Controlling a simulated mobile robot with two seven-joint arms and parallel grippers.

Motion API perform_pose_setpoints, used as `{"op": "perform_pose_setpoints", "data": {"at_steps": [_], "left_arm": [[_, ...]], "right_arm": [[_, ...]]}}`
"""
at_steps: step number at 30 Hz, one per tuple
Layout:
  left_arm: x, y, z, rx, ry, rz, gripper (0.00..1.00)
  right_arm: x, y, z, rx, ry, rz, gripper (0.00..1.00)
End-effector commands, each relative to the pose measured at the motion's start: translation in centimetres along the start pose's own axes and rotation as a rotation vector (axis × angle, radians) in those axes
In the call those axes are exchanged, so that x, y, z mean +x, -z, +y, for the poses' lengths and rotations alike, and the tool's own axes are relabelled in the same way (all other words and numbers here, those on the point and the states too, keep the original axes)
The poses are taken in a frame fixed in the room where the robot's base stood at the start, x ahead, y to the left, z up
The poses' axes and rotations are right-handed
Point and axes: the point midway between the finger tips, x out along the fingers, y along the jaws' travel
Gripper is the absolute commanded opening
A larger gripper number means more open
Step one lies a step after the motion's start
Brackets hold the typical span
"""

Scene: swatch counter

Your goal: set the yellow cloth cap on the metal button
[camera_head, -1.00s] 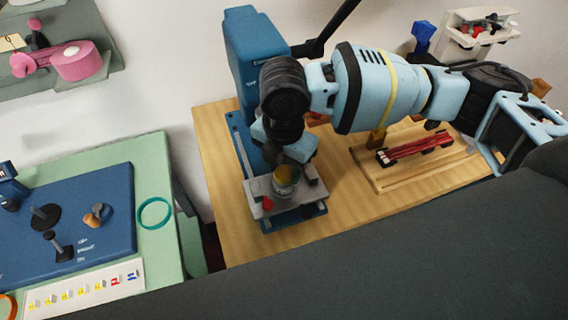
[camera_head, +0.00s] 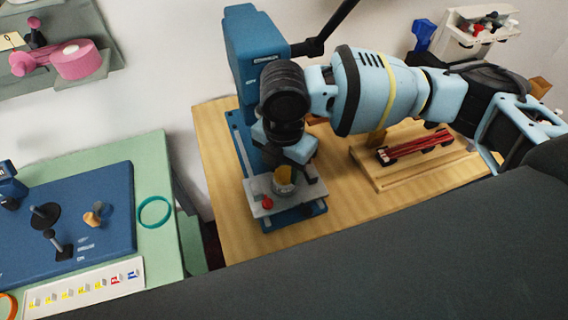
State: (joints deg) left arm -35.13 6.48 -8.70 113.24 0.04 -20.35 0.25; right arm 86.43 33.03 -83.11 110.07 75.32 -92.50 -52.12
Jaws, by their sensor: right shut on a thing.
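The yellow cloth cap (camera_head: 284,173) shows as a small yellow patch at my right gripper, low on the blue press. My right gripper (camera_head: 290,172) points down over the press's pale plate (camera_head: 257,190) and is shut on the cap. The metal button (camera_head: 283,189) seems to be the small grey round piece just below the cap. The gripper hides part of both, and I cannot tell whether they touch. My left gripper is not in view.
The blue press (camera_head: 252,60) stands at the back left of the wooden table, with a red knob (camera_head: 267,203) on its plate. A wooden tray (camera_head: 400,180) with red sticks (camera_head: 415,147) lies right. A green table with a blue board (camera_head: 110,200) is at left.

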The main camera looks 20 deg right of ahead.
Motion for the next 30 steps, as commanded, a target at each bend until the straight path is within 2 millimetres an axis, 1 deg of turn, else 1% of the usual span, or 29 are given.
{"op": "perform_pose_setpoints", "data": {"at_steps": [14,15,18,21,30], "left_arm": [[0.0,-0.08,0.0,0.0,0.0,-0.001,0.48],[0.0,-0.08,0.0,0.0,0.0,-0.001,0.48],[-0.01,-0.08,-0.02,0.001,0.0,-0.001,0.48],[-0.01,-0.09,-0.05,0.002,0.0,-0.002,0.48],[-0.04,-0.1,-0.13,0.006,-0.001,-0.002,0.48]], "right_arm": [[0.53,0.03,-0.01,0.0,0.001,0.001,0.31],[0.55,0.02,-0.01,0.0,0.001,0.001,0.41],[0.52,0.02,0.0,0.0,0.0,0.0,0.54],[0.51,0.02,0.0,0.0,0.0,0.0,0.65],[0.31,0.01,0.02,0.0,-0.001,0.0,0.65]]}}
